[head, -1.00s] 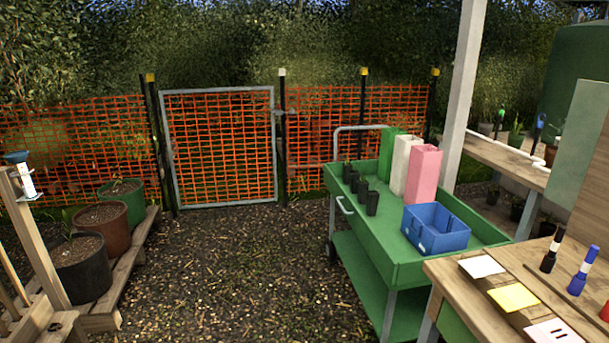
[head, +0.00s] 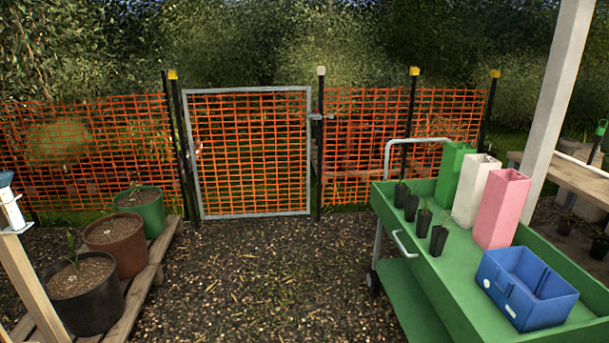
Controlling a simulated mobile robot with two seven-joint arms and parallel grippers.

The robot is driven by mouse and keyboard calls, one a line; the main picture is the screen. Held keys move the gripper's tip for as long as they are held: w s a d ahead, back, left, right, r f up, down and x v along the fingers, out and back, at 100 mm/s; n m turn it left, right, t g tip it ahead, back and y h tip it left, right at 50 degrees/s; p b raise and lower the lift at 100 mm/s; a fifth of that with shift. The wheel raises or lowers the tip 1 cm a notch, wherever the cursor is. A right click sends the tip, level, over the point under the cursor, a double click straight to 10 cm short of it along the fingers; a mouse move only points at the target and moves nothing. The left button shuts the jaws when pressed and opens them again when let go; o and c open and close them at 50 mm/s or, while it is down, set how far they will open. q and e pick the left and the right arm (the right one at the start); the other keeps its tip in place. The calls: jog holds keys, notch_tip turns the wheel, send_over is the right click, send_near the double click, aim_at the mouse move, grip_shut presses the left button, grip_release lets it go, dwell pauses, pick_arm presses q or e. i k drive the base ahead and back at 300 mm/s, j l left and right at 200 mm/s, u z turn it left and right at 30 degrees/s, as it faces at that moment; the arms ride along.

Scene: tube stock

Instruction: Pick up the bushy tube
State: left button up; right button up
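Several small black plant tubes (head: 438,241) stand upright in a row along the left side of the green cart's top (head: 452,270). Small green shoots show above their rims. The shoots are too small for me to tell which tube is the bushy one. Neither of my grippers is in view.
The cart also carries tall green (head: 454,174), white (head: 475,190) and pink (head: 502,208) containers and a blue caddy (head: 527,288). Large pots (head: 88,292) stand on a pallet at left. A closed mesh gate (head: 250,152) is behind. Open ground (head: 250,290) lies between.

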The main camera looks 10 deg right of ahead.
aim_at(412, 200)
jog(key=i+z, duration=0.2)
jog(key=i, duration=0.35)
jog(key=i+j+z, duration=0.15)
jog(key=i, duration=0.4)
jog(key=i+j+z, duration=0.1)
jog(key=i+z, duration=0.15)
jog(key=z, duration=0.2)
jog(key=i+j+z, duration=0.25)
jog(key=z, duration=0.2)
jog(key=i+j+z, duration=0.2)
jog(key=z, duration=0.25)
jog(key=i+j+z, duration=0.1)
jog(key=j+z, duration=0.35)
jog(key=i+j+z, duration=0.15)
jog(key=j+z, duration=0.15)
jog(key=i+j+z, duration=0.1)
jog(key=j+z, duration=0.2)
jog(key=i+j+z, duration=0.25)
jog(key=i, duration=0.15)
